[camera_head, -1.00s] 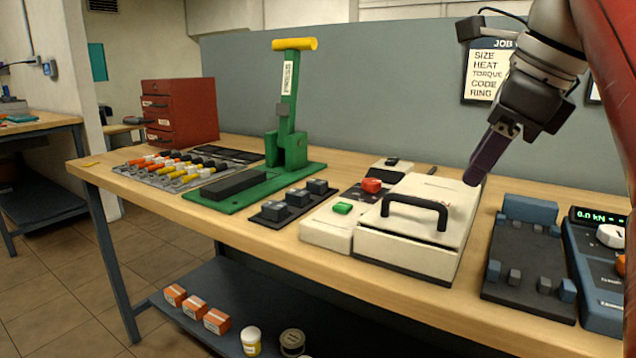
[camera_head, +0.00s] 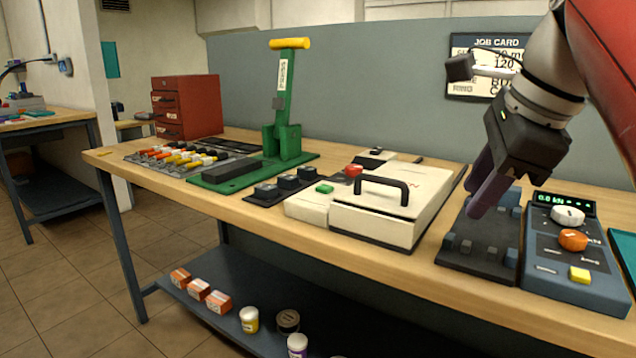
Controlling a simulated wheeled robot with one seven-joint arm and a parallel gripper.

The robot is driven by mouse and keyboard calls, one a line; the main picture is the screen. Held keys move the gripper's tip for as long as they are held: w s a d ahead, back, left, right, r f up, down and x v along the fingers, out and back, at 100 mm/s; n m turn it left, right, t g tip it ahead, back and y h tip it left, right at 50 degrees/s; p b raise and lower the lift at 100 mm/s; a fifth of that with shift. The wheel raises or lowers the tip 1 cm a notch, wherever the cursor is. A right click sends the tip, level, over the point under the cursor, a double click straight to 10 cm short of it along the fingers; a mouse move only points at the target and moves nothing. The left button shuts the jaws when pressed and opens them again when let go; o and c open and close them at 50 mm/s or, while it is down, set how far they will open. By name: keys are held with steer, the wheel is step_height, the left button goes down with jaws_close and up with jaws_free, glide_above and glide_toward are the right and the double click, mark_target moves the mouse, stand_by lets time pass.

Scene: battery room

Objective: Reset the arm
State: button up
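My gripper (camera_head: 480,195) hangs from my arm at the right, its dark purple fingers pointing down and a little left. It is over the dark block fixture (camera_head: 478,258), between the white box with a black handle and the blue tester. The fingers overlap in this view, so I cannot tell how far apart they are. I see nothing clearly held between them. The white job card (camera_head: 490,52) on the grey wall panel is partly hidden behind my arm.
The white lidded box (camera_head: 385,220) stands left of the fixture, the blue tester (camera_head: 575,280) right of it. A green press (camera_head: 287,120) with a yellow handle rises mid-bench. A red drawer cabinet (camera_head: 187,107) stands behind left. The lower shelf holds small boxes and jars.

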steer(key=s+a+f+n, duration=0.1)
steer(key=s+f+n, duration=0.2)
steer(key=f+n, duration=0.4)
steer(key=s+a+f+n+h, duration=0.1)
steer(key=s+f+n, duration=0.2)
steer(key=f+n, duration=0.4)
steer(key=s+a+f+n+t+h, duration=0.1)
steer(key=f+n, duration=0.6)
steer(key=f, duration=0.8)
steer(key=shift+s+a, duration=0.5)
steer(key=shift+s, duration=0.6)
